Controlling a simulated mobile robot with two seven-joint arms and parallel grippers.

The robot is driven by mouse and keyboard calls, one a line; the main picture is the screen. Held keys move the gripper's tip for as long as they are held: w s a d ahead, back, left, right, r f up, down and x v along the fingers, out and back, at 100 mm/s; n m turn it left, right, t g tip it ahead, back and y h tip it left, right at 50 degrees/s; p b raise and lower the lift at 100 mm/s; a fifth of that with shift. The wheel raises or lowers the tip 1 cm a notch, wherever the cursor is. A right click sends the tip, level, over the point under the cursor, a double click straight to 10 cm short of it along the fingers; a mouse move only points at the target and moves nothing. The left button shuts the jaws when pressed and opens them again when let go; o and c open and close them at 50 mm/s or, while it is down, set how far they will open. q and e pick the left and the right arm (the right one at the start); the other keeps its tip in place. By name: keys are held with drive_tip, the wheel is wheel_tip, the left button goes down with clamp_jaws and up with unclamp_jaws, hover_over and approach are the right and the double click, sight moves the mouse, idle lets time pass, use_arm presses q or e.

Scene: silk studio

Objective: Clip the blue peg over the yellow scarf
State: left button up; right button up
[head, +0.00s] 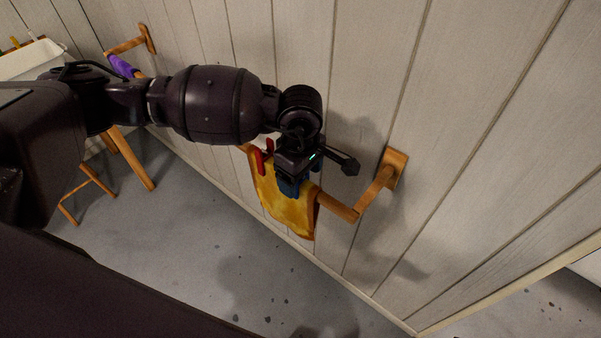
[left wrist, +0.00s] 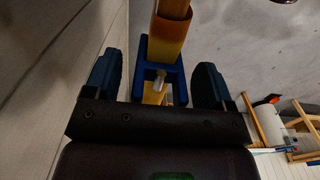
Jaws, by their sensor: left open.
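The yellow scarf (head: 280,205) hangs over a wooden wall rail (head: 337,207). It also shows as a yellow-orange band around the rail in the left wrist view (left wrist: 168,42). The blue peg (left wrist: 141,72) sits at the scarf, with its prongs on either side of the covered rail. My left gripper (left wrist: 157,85) is open, its two dark blue-green fingers apart on both sides of the peg with gaps visible. In the head view my left gripper (head: 293,180) is over the rail and hides most of the peg. My right gripper is not in view.
A red peg (head: 260,162) is on the rail left of my gripper, near white cloth. Another rail with purple cloth (head: 122,66) and a white bin (head: 30,62) on a wooden stand are at the left. The plank wall is close behind the rail; the floor below is open.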

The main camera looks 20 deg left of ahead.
use_arm(q)
wheel_tip(320, 180, up, 11)
drive_tip(key=shift+p, duration=0.45)
drive_tip(key=shift+f, duration=0.1)
